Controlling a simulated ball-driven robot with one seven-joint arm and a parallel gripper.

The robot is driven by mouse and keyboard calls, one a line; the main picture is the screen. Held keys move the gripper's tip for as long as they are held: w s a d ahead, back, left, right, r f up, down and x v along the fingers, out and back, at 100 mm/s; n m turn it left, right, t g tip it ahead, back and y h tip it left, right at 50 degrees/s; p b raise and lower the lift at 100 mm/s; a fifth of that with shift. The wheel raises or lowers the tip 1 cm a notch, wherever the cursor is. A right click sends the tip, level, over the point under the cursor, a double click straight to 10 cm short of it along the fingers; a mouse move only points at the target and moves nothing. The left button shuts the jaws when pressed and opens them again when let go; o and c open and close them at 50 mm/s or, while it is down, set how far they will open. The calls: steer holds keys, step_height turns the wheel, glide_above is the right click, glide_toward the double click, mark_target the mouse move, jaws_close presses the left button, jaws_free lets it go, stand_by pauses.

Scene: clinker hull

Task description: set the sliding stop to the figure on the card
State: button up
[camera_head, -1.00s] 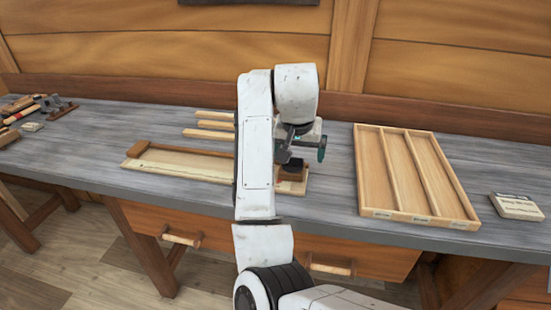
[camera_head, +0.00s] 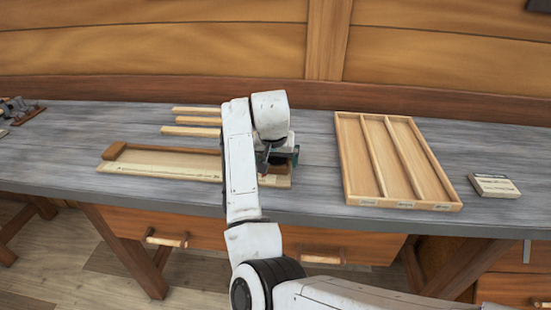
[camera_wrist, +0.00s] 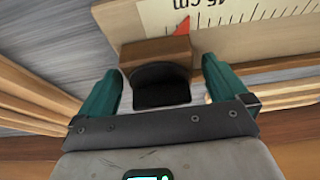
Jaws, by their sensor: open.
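A long measuring board (camera_head: 165,164) with a pale scale strip and a darker wooden fence lies on the bench. In the wrist view, the sliding stop (camera_wrist: 160,84) is a dark rounded piece beside a brown wooden block (camera_wrist: 155,51). A red pointer (camera_wrist: 207,93) shows by the scale (camera_wrist: 245,15), near an upside-down label that seems to read 45 cm. My gripper (camera_wrist: 160,72) is open, its green fingers on either side of the stop with gaps visible.
A wooden tray with three compartments (camera_head: 352,185) stands right of my gripper. Several wooden strips (camera_head: 190,131) lie behind the board. Tools (camera_head: 20,111) sit at the far left. Bare bench lies between tray and card.

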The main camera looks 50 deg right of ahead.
mark_target(221, 165)
steer(key=shift+f, duration=0.15)
steer(key=shift+c, duration=0.2)
steer(key=c, duration=1.4)
steer(key=w+a, duration=0.3)
steer(key=w, duration=0.1)
steer(key=w+a, duration=0.3)
steer(key=w, duration=0.1)
steer(key=w+a, duration=0.3)
steer(key=w, duration=0.1)
steer(key=shift+w+a, duration=0.3)
steer(key=shift+a, duration=0.05)
steer(key=o, duration=1.4)
steer(key=shift+o, duration=0.2)
steer(key=v, duration=1.1)
steer(key=shift+b, duration=0.3)
